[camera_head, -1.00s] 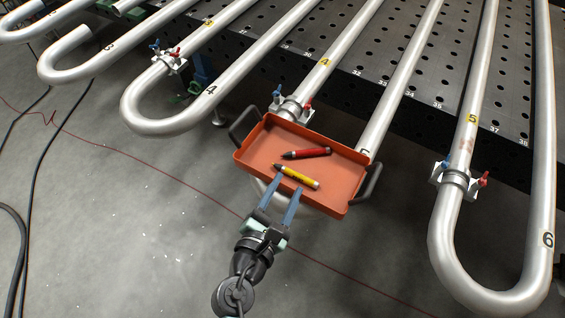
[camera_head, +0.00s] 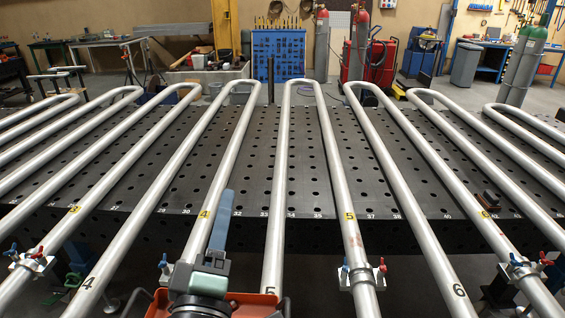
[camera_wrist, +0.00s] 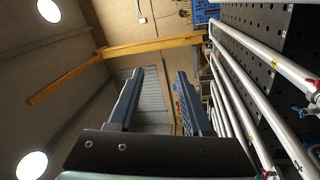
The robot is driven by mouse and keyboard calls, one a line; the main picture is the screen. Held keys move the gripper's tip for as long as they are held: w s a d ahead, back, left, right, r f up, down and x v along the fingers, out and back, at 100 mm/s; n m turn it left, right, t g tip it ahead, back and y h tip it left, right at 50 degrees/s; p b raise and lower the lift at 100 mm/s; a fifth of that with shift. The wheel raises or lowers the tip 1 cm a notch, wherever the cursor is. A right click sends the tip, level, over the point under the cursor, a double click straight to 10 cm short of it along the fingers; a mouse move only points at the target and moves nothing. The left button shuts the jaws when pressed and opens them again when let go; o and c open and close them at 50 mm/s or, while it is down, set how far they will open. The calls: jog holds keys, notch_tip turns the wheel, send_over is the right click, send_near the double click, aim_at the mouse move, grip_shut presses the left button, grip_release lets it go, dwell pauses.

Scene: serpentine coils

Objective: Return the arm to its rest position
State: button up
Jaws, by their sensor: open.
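My gripper (camera_head: 221,196) is in the low middle of the head view, raised and seen side-on, with its blue fingers pointing up. In the wrist view the two fingers of my gripper (camera_wrist: 159,74) stand apart with nothing between them. They point toward the ceiling and the far wall.
Long silver pipe coils (camera_head: 279,150) run across the black perforated table (camera_head: 255,190). Clamps with red and blue handles (camera_head: 361,276) hold pipes at the near edge. A blue pegboard (camera_head: 278,55), gas cylinders (camera_head: 361,30) and workbenches stand far behind. Space above the coils is clear.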

jog(key=s+d+r+m+t, duration=0.2)
jog(key=s+r+m, duration=0.1)
jog(key=r, duration=0.7)
jog(key=s+d+r+m+t, duration=0.3)
jog(key=r+m, duration=0.3)
jog(key=r, duration=0.4)
jog(key=s+d+r+m+t, duration=0.2)
jog(key=s+d+r+m, duration=0.1)
jog(key=r, duration=0.8)
jog(key=shift+s+d+m+y, duration=0.3)
jog(key=shift+s+m, duration=0.55)
jog(key=shift+m, duration=0.35)
jog(key=shift+r, duration=0.1)
